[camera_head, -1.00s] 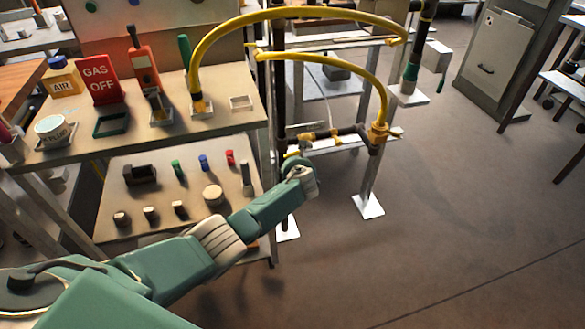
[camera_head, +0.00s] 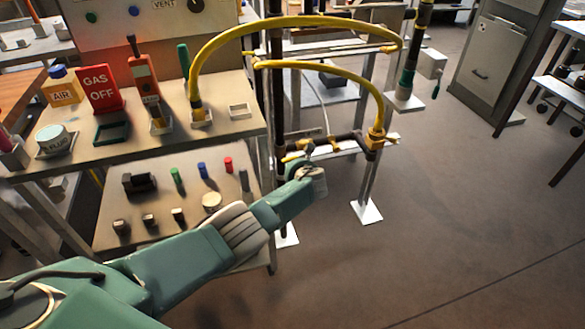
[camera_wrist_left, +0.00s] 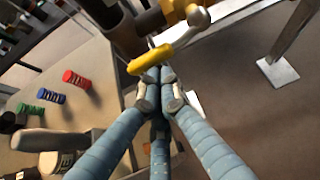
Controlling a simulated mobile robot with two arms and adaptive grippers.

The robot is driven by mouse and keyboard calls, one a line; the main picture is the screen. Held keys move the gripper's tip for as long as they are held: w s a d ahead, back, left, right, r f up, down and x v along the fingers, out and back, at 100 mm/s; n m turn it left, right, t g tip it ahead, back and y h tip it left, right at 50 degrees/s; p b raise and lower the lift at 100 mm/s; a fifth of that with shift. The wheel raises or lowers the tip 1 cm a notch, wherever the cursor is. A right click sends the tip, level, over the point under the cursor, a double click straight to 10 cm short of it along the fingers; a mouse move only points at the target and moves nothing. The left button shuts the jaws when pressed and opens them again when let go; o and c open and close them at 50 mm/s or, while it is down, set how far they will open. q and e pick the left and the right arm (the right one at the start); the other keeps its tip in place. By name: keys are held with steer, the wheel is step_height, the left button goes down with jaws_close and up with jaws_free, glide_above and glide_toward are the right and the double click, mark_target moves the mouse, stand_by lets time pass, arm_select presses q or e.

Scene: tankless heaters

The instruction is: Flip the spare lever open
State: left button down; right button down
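A short yellow lever (camera_head: 292,158) sits on the dark pipework low on the stand. In the left wrist view the yellow lever (camera_wrist_left: 152,57) slants from a rounded metal end at upper right down to lower left. My left gripper (camera_wrist_left: 159,74) has its fingertips drawn together just below the lever's lower half. They look shut with nothing seen between them; whether they touch the lever is unclear. In the head view my left gripper (camera_head: 312,170) is at the lever's right, its fingertips partly hidden. My right gripper is not in view.
Open floor (camera_head: 450,220) lies to the right.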

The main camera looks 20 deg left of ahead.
arm_select(q)
steer(key=shift+r, duration=0.1)
steer(key=v, duration=1.2)
stand_by(0.5)
